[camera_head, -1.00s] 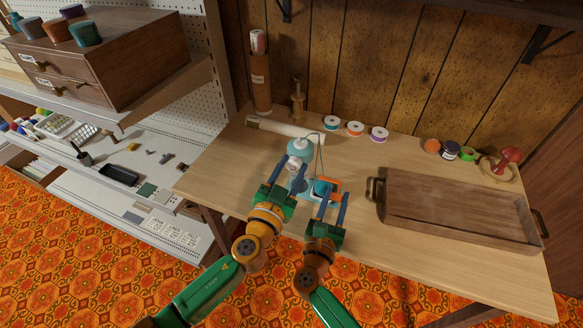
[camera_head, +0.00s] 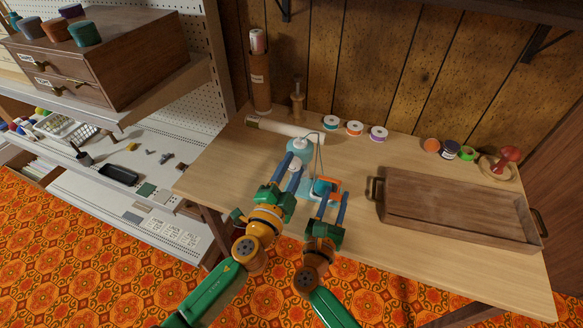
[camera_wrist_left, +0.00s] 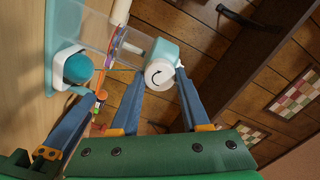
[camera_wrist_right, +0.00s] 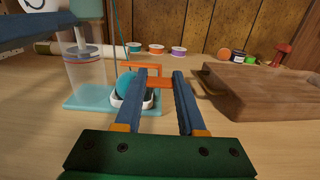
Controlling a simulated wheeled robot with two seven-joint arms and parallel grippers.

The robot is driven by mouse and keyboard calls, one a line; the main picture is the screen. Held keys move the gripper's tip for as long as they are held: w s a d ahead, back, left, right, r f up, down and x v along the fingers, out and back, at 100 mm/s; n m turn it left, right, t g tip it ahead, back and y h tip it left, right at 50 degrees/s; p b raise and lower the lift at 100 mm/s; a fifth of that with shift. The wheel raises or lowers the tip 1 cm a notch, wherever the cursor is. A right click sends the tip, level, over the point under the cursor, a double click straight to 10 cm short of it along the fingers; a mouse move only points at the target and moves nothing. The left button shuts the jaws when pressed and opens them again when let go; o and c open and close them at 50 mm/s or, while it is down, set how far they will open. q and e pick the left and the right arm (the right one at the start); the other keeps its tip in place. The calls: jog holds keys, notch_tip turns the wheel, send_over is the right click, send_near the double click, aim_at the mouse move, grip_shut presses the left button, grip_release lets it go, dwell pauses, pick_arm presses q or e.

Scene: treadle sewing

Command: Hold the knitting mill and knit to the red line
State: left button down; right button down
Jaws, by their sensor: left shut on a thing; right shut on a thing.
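The knitting mill (camera_head: 299,148) stands on the table with a teal head, a clear cylinder and a teal base (camera_wrist_right: 92,101). A red line (camera_wrist_right: 76,54) and blue band ring the cylinder. My left gripper (camera_head: 291,163) is shut on the white crank knob (camera_wrist_left: 159,73), which bears a curved arrow. My right gripper (camera_head: 334,190) is shut on the orange handle (camera_wrist_right: 160,82) at the side of the base. A teal yarn ball (camera_wrist_right: 127,86) sits in a white cup there, its strand rising along a thin guide. My left fingers partly hide the cylinder in the head view.
A wooden tray (camera_head: 455,238) lies right of the mill. Yarn spools (camera_head: 355,128) stand along the back, with a white roll (camera_head: 285,130) behind the mill. A mushroom-shaped item (camera_head: 508,160) stands far right. Table is clear left of the mill.

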pick_arm(q)
jog(key=m, duration=0.5)
jog(key=shift+f+m, duration=0.1)
jog(key=shift+m, duration=0.2)
jog(key=shift+f+m, duration=0.1)
jog(key=shift+m, duration=2.2)
jog(key=shift+c, duration=1.9)
grip_release()
jog(key=v, duration=1.2)
